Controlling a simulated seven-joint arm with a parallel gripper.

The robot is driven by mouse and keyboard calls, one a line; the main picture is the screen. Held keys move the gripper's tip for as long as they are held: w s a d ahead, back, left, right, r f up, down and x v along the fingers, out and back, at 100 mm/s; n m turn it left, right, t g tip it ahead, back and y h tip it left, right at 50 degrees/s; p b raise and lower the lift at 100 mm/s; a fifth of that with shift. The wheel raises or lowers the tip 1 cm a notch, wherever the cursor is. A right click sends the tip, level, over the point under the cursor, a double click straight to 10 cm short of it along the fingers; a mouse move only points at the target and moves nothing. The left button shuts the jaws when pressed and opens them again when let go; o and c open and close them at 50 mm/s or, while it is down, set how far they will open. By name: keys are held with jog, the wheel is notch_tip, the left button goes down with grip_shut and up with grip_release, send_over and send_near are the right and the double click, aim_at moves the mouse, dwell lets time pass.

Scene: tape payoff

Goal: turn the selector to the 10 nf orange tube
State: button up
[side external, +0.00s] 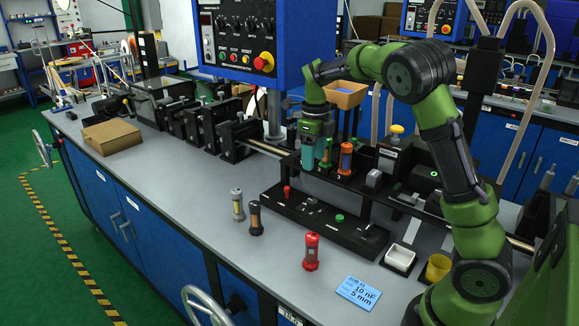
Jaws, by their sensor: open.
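The orange tube (346,157) stands upright in a black holder behind the front panel. My gripper (312,150) points down just left of it, over the same holder. A teal piece (307,153) shows at my gripper's lower end; I cannot tell whether it is a finger or a tube. The fingertips are small and partly hidden, with no clear gap visible. A low black control panel (322,222) in front carries a red-topped lever (287,191), a green button (339,218) and small marks. I cannot tell which part is the selector. A blue card (359,293) reads 10 nF, 5 mm.
A red tube (311,251), a black-and-brown tube (255,217) and a grey tube (238,205) stand on the grey bench. A white tray (400,258) and yellow cup (438,267) are at right. A blue control box (250,45) hangs behind. The bench's front left is clear.

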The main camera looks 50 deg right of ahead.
aim_at(312, 200)
notch_tip(312, 200, down, 14)
jog(key=shift+d+r, duration=0.1)
dwell(0.4)
jog(key=c, duration=1)
jog(key=shift+c, duration=0.2)
